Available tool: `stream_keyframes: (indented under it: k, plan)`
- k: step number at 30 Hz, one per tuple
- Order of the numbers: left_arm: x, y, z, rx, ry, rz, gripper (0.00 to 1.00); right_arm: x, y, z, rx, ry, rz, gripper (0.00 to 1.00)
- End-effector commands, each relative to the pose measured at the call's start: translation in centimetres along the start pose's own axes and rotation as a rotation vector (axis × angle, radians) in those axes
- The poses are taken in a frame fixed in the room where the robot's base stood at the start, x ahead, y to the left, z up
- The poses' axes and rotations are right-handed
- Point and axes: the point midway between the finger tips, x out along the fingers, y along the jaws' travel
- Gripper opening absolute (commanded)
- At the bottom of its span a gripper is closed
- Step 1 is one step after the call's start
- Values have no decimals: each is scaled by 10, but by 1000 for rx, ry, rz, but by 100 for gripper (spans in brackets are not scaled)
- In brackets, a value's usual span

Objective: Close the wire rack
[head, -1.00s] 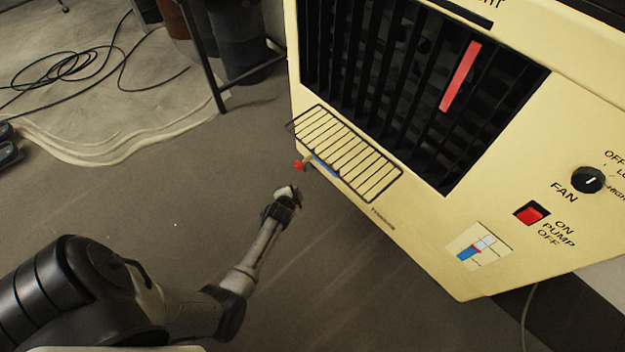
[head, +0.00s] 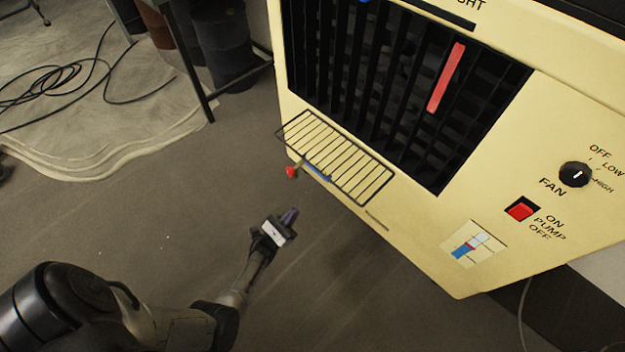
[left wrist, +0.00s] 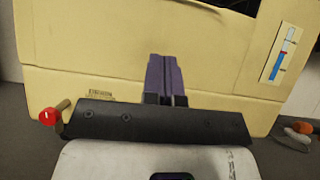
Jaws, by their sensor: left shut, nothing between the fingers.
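The wire rack (head: 338,157) is a black wire grid on the front of a cream cooler (head: 415,232), just below its dark louvres. It sticks out from the front panel, folded down. A red-tipped knob (head: 291,172) sits below its left part, next to a small blue strip. My left gripper (head: 286,218) is below and in front of the rack, apart from it, over the floor. In the left wrist view its purple fingers (left wrist: 166,80) are together and empty, facing the cream panel. The rack is not seen in that view; the red knob (left wrist: 47,117) shows at lower left. My right gripper is out of view.
The cooler front carries a fan dial (head: 575,174), a red pump switch (head: 521,209) and a level gauge (head: 472,243). Black cable (head: 75,75) lies on the floor at upper left, near a dark metal leg (head: 190,65).

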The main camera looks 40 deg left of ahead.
Motion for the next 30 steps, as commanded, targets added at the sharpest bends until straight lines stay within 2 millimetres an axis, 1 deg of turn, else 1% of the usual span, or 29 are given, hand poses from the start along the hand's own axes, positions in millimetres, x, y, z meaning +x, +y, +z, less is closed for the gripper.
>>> stream_keyframes:
  k: [5, 8, 21, 25, 30]
  plan:
    - [8, 0, 0, 49, 0, 0, 0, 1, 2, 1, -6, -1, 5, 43]
    - [21, 0, 0, 52, -2, 0, 0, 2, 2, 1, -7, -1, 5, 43]
    - [103, 0, -1, 49, -1, 1, 0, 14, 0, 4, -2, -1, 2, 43]
    - [114, -1, 13, 49, 1, 1, 0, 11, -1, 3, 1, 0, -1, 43]
    - [122, -1, 21, 48, 3, 1, 0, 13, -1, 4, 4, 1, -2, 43]
